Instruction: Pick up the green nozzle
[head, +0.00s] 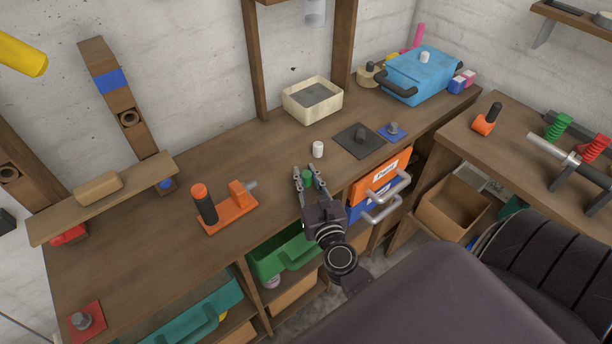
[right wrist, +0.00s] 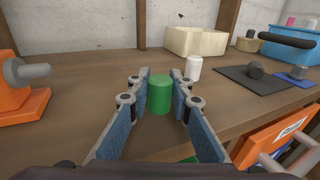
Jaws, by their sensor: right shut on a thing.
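The green nozzle (head: 308,180) is a small green cylinder, upright at the front edge of the wooden workbench. It also shows in the right wrist view (right wrist: 160,95), between the two blue-padded fingers. My right gripper (head: 304,173) is shut on it from the bench's front side, with a finger on each side. I cannot tell whether the nozzle's base touches the bench top. My left gripper is not in view.
A white cylinder (head: 318,149) stands just behind the nozzle. An orange clamp tool (head: 228,216) is to the left. A dark mat (head: 350,146), a blue mat (head: 384,135) and a cream box (head: 303,113) are behind and right. Open drawers (head: 379,178) jut out below.

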